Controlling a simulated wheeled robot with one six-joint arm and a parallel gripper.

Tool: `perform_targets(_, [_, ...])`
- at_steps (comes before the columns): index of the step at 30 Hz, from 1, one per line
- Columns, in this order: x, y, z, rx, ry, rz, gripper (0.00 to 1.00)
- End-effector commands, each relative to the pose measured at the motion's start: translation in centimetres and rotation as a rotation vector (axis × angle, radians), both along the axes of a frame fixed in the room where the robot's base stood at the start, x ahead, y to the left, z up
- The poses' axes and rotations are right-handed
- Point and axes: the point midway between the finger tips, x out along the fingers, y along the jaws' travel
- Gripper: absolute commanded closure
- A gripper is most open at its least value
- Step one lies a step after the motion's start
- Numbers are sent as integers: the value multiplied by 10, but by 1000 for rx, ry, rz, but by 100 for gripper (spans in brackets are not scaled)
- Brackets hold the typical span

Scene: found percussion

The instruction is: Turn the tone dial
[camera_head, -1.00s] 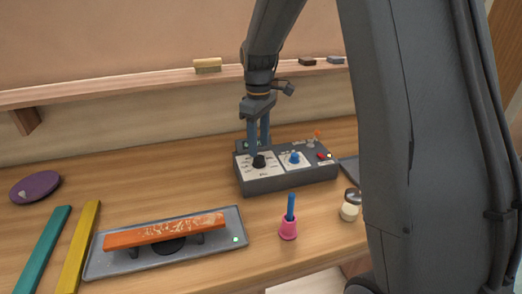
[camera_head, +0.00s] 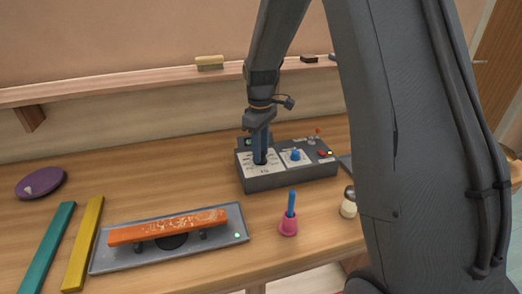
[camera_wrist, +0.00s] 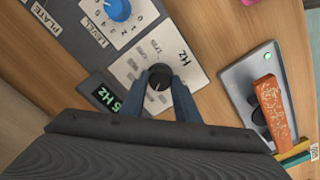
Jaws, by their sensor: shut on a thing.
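The control box (camera_head: 290,181) is dark grey and stands on the wooden bench. Its tone dial (camera_wrist: 159,70) is a black knob on a white panel marked Hz in the wrist view. My gripper (camera_head: 260,161) reaches down onto it from above. In the wrist view my gripper (camera_wrist: 160,84) has a blue-grey finger on each side of the knob and is shut on it. In the head view the fingers mostly hide the knob.
A blue level knob (camera_head: 295,155) sits right of the tone dial, with a red button (camera_head: 323,154) beyond. A pink cup with a blue stick (camera_head: 288,228) stands in front. An orange bar (camera_head: 167,227) lies across a grey plate (camera_head: 215,242) at front left.

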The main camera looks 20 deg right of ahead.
Motion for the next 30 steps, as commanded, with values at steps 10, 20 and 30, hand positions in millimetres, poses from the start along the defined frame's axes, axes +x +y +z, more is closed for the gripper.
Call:
perform_targets(10, [0, 0, 1, 0, 0, -111, 94])
perform_targets(20, [0, 0, 1, 0, 0, -336, 94])
perform_targets(30, [1, 0, 2, 1, -1, -490, 94])
